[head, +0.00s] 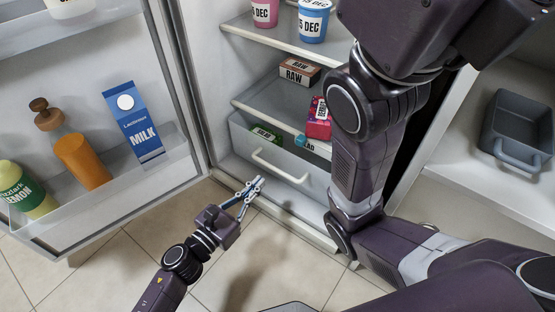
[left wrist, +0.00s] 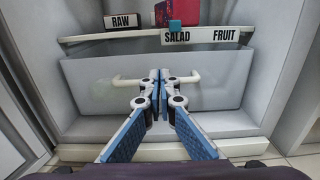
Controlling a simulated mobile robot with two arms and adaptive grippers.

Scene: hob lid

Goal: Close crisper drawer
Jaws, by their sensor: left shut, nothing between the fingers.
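The crisper drawer (head: 290,186) is a pale grey bin low in the open fridge, with a white bar handle (head: 279,165) across its front. A green packet (head: 266,133) shows behind its top rim. In the left wrist view, the drawer front (left wrist: 215,96) stands below a shelf strip (left wrist: 200,36) reading SALAD and FRUIT. I cannot tell how far out the drawer sits. My left gripper (head: 259,179) is shut and empty, low in front of the drawer. In the left wrist view its fingertips (left wrist: 159,74) overlap the handle's middle; contact is unclear. My right gripper is out of view.
The fridge door (head: 179,170) stands open at left, its bin holding milk (head: 133,122) and bottles. A RAW box (head: 299,72) and a red package (head: 318,121) sit above the drawer. My right arm hides the fridge's right side. Tiled floor (head: 110,262) is free in front.

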